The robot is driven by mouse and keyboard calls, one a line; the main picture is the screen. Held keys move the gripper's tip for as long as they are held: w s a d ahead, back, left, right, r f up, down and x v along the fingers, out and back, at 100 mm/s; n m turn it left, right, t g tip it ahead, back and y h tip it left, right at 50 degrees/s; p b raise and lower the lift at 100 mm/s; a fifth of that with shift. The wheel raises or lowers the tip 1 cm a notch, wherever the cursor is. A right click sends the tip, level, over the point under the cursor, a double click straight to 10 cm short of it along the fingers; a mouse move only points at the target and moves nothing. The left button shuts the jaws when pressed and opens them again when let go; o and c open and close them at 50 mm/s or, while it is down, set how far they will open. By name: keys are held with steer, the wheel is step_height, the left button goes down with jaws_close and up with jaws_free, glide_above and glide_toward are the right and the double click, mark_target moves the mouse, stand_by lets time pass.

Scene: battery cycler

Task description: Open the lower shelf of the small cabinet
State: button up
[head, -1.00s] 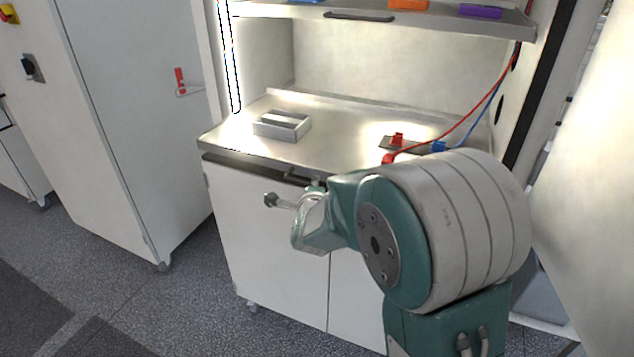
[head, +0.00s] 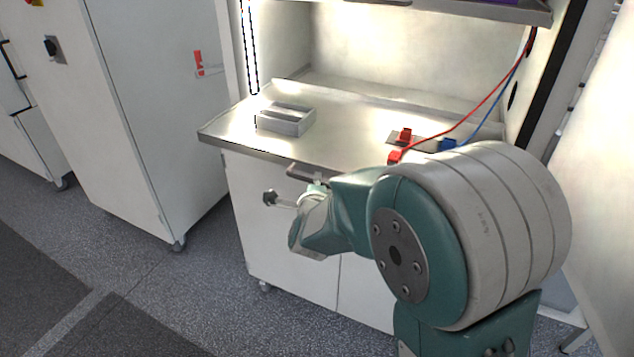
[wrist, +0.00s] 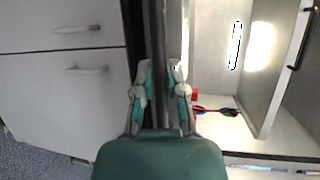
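The lower shelf (head: 340,145) is the metal worktop of the small cabinet (head: 285,235). Its front edge juts out past the white cabinet doors below. Its dark handle (head: 308,172) sits under the front edge. My gripper (head: 318,180) is at this handle, partly hidden behind my arm in the head view. In the wrist view the two fingers of my gripper (wrist: 160,68) lie on either side of a dark bar along the shelf edge and appear shut on the handle. The exact contact is hard to see.
A grey tray (head: 285,119) stands on the shelf at left. Red (head: 404,136) and blue (head: 448,145) connectors with cables sit at right. A tall white cabinet (head: 150,110) stands to the left. Grey floor (head: 190,300) is free in front at left.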

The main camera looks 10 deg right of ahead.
steer(key=o, duration=0.4)
steer(key=shift+f, duration=0.3)
steer(key=shift+r, duration=0.1)
steer(key=v, duration=1.2)
steer(key=shift+r, duration=0.1)
steer(key=s+d+r+n+g+y, duration=0.1)
steer(key=s+d+n+g, duration=0.1)
steer(key=s+n, duration=0.4)
steer(key=s+d+r+n+g+y, duration=0.1)
steer(key=s+d+n+g, duration=0.1)
steer(key=s+n+g, duration=0.2)
steer(key=s+d+r+n+g+y, duration=0.1)
steer(key=s+n+g, duration=0.3)
steer(key=s+n, duration=0.5)
steer(key=shift+s+d+n+y, duration=0.15)
steer(key=shift+d+n, duration=0.25)
steer(key=shift+n, duration=0.25)
steer(key=shift+s+d+n+y, duration=0.2)
steer(key=shift+d+n, duration=0.25)
steer(key=shift+n, duration=0.2)
